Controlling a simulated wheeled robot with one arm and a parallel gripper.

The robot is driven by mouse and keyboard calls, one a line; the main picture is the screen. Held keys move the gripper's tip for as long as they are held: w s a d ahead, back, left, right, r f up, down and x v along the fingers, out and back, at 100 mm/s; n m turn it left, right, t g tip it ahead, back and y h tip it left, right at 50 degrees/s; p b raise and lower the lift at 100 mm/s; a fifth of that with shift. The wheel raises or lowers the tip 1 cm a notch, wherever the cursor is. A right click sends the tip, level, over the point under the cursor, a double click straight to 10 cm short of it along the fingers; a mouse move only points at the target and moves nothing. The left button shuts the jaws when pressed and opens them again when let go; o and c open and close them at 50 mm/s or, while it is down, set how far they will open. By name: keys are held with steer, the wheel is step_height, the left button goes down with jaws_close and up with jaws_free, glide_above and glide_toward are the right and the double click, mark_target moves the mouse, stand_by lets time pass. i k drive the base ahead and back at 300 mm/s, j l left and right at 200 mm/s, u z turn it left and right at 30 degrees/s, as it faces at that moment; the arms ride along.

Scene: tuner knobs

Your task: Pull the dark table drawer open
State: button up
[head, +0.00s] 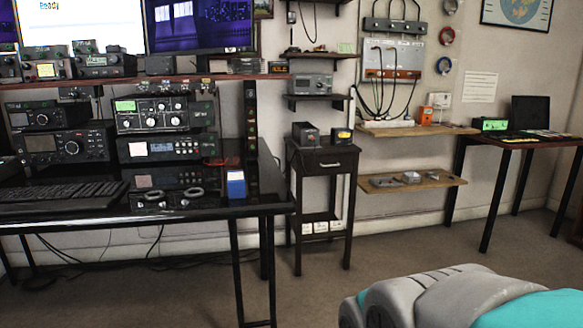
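A small dark side table (322,200) stands by the far wall, just right of the long desk. Its drawer (328,163) is at the top, with a light metal handle on its front. The drawer front looks flush with the table, so it appears shut. Two small dark devices (306,134) stand on the tabletop. Part of my arm, grey and teal, shows at the bottom right, well apart from the table. My gripper is not in view.
A long black desk (100,212) with radios, a keyboard (62,194) and a blue box (236,184) fills the left. Wooden wall shelves (412,182) and a corner desk (528,140) are to the right. The carpet (300,295) before the side table is clear.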

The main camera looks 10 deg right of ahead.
mark_target(344, 162)
steer(key=i+l+u, duration=0.2)
steer(key=i+l, duration=0.55)
steer(key=i, duration=0.1)
